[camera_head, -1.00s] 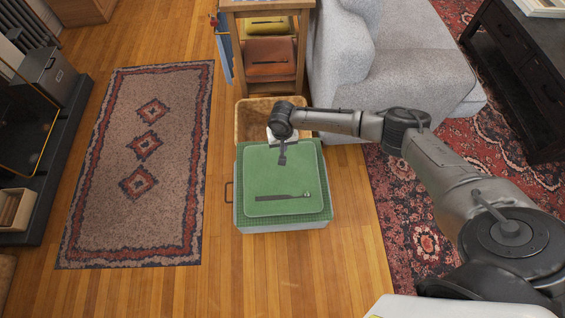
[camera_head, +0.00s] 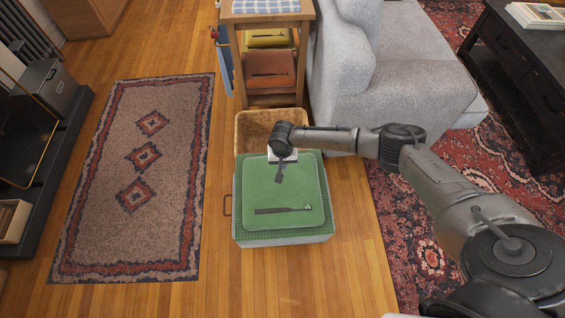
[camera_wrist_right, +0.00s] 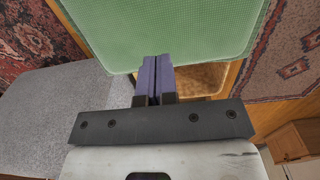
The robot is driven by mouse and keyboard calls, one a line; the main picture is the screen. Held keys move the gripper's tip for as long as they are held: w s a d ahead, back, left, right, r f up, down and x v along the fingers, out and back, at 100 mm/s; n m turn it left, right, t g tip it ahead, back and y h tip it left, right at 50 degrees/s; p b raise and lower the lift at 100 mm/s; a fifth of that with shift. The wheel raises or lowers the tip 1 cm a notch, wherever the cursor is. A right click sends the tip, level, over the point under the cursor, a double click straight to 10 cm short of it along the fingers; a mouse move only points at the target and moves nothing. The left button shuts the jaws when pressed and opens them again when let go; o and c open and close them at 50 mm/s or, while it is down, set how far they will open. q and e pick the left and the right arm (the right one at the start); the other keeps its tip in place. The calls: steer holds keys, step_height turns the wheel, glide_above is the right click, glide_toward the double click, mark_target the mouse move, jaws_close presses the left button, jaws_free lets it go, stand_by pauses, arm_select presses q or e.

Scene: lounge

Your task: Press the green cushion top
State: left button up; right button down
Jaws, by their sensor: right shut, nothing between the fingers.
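The green cushion top (camera_head: 290,191) lies flat on a light box-like base (camera_head: 285,240), with a dark bar and a small round mark near its front edge. My right gripper (camera_head: 279,178) is over the cushion's back part, pointing down, its fingers together and empty. In the right wrist view the shut fingers (camera_wrist_right: 154,72) reach toward the edge of the green cushion top (camera_wrist_right: 165,28). I cannot tell whether the fingertips touch it. My left gripper is not in view.
A wicker basket (camera_head: 257,127) stands directly behind the cushion. A wooden shelf (camera_head: 270,20) with a yellow and an orange item is farther back. A grey sofa (camera_head: 400,85) is to the right. A patterned rug (camera_head: 140,190) and bare floor lie left.

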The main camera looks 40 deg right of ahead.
mark_target(281, 189)
step_height(281, 189, down, 8)
steer(key=b, duration=0.4)
steer(key=shift+r, duration=0.1)
arm_select(q)
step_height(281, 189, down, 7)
steer(key=b, duration=0.1)
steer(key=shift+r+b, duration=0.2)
steer(key=shift+b, duration=0.1)
arm_select(e)
steer(key=shift+f, duration=0.95)
